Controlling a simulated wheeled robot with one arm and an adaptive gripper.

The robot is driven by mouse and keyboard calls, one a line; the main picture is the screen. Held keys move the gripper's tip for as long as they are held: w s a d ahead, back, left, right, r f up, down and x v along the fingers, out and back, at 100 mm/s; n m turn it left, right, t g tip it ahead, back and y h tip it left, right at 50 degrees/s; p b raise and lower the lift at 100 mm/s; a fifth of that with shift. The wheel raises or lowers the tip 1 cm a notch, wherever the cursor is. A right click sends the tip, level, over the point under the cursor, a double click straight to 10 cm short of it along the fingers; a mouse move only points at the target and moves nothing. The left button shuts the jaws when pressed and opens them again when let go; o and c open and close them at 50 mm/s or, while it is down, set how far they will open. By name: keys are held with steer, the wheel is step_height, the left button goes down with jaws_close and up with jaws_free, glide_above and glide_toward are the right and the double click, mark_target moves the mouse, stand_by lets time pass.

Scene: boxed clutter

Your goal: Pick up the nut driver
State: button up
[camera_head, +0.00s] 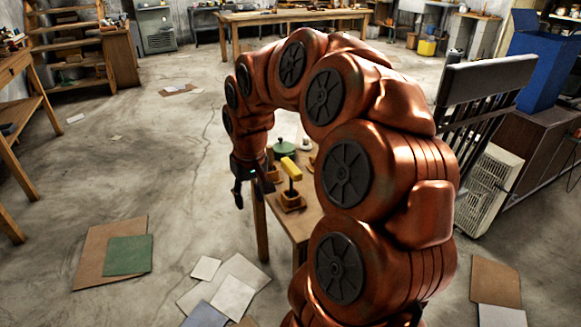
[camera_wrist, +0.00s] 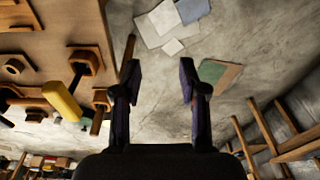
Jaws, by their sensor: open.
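A tool with a yellow handle (camera_head: 290,168), which looks like the nut driver, stands in a brown block on the small wooden table (camera_head: 308,222). In the wrist view its yellow handle (camera_wrist: 62,101) is at the left, with a dark shaft running to a brown holder (camera_wrist: 86,60). My gripper (camera_head: 248,190) is beside the table's left edge, left of the tool and apart from it. In the wrist view my gripper (camera_wrist: 159,82) is open, with only bare floor between its fingers. My arm hides much of the table in the head view.
A green round item (camera_head: 284,147) and a white item stand behind the yellow handle. Several brown pieces, one a nut-like shape (camera_wrist: 14,67), lie near it in the wrist view. Flat sheets (camera_head: 232,298) lie on the floor. The floor left of the table is mostly clear.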

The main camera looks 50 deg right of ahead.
steer(key=w+d+r+m+p, duration=0.1)
steer(key=w+d+m, duration=0.15)
steer(key=d, duration=0.75)
steer(key=t+h, duration=0.1)
steer(key=h, duration=0.1)
glide_above(293, 167)
steer(key=s, duration=0.2)
steer(key=shift+w+a+r+m+p, duration=0.25)
steer(key=shift+a+m+p, duration=0.1)
steer(key=shift+m, duration=0.1)
steer(key=x, duration=0.6)
steer(key=shift+w+a+f, duration=0.1)
steer(key=shift+w+f, duration=0.05)
steer(key=shift+f, duration=0.05)
steer(key=shift+w+x, duration=0.15)
steer(key=shift+x, duration=1.2)
steer(key=shift+w+x, duration=0.1)
steer(key=shift+x, duration=1.3)
steer(key=shift+a, duration=0.2)
steer(key=shift+c, duration=0.4)
steer(key=shift+r, duration=0.1)
jaws_close()
